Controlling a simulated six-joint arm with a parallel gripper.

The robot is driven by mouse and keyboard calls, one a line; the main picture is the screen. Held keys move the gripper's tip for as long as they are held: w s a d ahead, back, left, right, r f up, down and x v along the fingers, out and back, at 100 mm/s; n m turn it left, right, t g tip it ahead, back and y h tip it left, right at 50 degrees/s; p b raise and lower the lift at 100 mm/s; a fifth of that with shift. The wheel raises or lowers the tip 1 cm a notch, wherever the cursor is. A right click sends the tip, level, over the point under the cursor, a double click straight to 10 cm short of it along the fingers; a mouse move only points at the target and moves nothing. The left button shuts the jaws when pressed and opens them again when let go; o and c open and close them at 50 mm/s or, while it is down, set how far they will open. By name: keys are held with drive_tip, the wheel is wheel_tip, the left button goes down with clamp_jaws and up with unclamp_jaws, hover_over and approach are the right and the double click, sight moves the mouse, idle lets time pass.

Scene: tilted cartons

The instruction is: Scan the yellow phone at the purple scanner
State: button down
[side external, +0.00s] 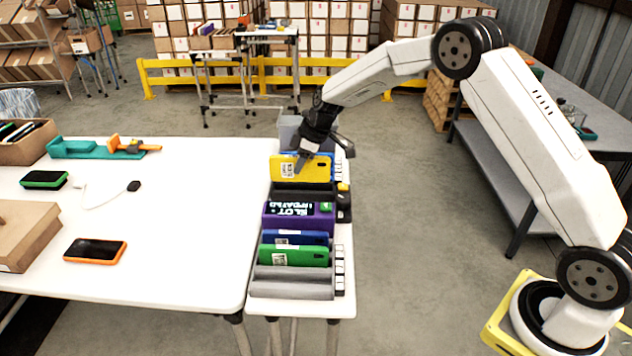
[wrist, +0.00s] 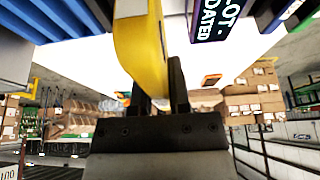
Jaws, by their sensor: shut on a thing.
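The yellow phone (side external: 303,168) stands upright at the far end of the rack, with a white barcode label on its face. My gripper (side external: 318,150) is shut on its upper edge. In the wrist view the phone (wrist: 142,45) runs up from between the dark fingers of my gripper (wrist: 160,95). The purple scanner (side external: 298,215) sits nearer in the same rack, its screen showing white text. Part of its screen shows in the wrist view (wrist: 213,20). I cannot tell whether the phone's lower edge still touches its slot.
Blue (side external: 296,238) and green (side external: 293,255) phones stand in slots nearer than the scanner. The white table (side external: 190,215) at the left holds an orange-edged phone (side external: 95,251), a green device (side external: 44,180) and a cable. A grey bin (side external: 290,130) is behind the rack.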

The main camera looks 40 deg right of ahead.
drive_tip(key=shift+f, duration=4.25)
drive_tip(key=shift+r, duration=3)
